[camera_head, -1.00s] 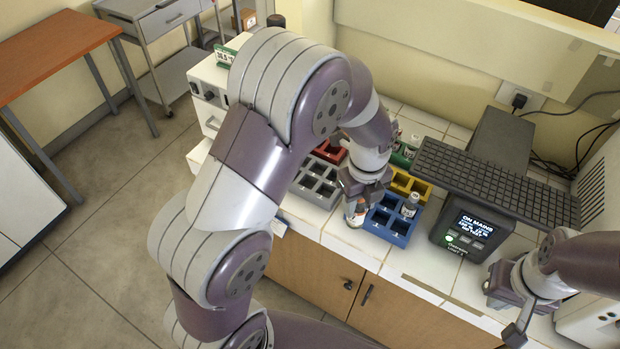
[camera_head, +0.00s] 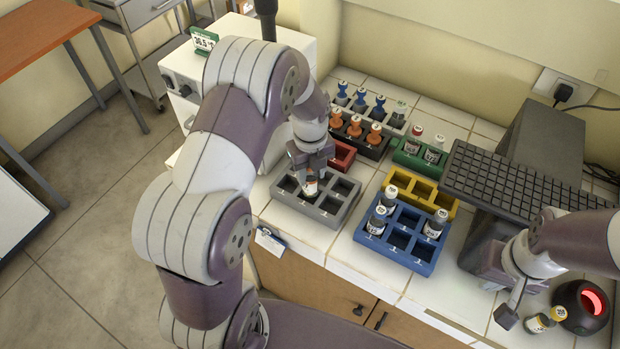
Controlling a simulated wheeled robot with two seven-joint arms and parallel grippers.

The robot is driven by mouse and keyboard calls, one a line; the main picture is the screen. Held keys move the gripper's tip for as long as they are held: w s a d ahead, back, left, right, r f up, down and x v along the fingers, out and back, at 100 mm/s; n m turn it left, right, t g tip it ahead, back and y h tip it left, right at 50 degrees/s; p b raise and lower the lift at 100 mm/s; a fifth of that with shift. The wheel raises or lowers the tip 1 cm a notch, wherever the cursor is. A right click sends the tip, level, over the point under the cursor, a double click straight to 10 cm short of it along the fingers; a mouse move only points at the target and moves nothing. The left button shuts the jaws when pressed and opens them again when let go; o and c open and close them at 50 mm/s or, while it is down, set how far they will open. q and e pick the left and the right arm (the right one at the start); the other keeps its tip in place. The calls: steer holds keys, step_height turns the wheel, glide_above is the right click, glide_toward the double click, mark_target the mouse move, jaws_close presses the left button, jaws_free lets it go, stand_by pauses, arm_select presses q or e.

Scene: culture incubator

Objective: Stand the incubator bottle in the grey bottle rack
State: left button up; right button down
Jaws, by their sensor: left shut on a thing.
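The grey bottle rack (camera_head: 297,208) lies on the white tiled counter, left of the blue rack. My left gripper (camera_head: 312,176) points down over it, shut on a small bottle (camera_head: 310,188) with a whitish label and a dark orange-brown part. The bottle is upright at one of the rack's compartments; its top is hidden by the fingers. I cannot tell whether its base touches the compartment floor. The rack's other visible compartments look empty. My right gripper (camera_head: 506,297) is at the lower right, away from the rack; its finger gap is unclear.
The blue rack (camera_head: 408,262) holds several bottles. Yellow (camera_head: 440,205), green (camera_head: 405,160) and red (camera_head: 343,154) racks stand behind. Further back are racks with orange and blue-topped items. A keyboard (camera_head: 510,185), a bottle with a yellow cap (camera_head: 540,321) and a red-lit device (camera_head: 582,306) are at right.

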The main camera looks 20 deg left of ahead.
mark_target(310, 184)
arm_select(q)
steer(key=f, duration=0.2)
steer(key=f+p, duration=0.1)
steer(key=shift+s+f, duration=0.25)
steer(key=shift+f, duration=0.05)
steer(key=shift+w+a+f, duration=0.1)
steer(key=shift+f, duration=0.15)
steer(key=shift+f, duration=0.1)
steer(key=o, duration=1.1)
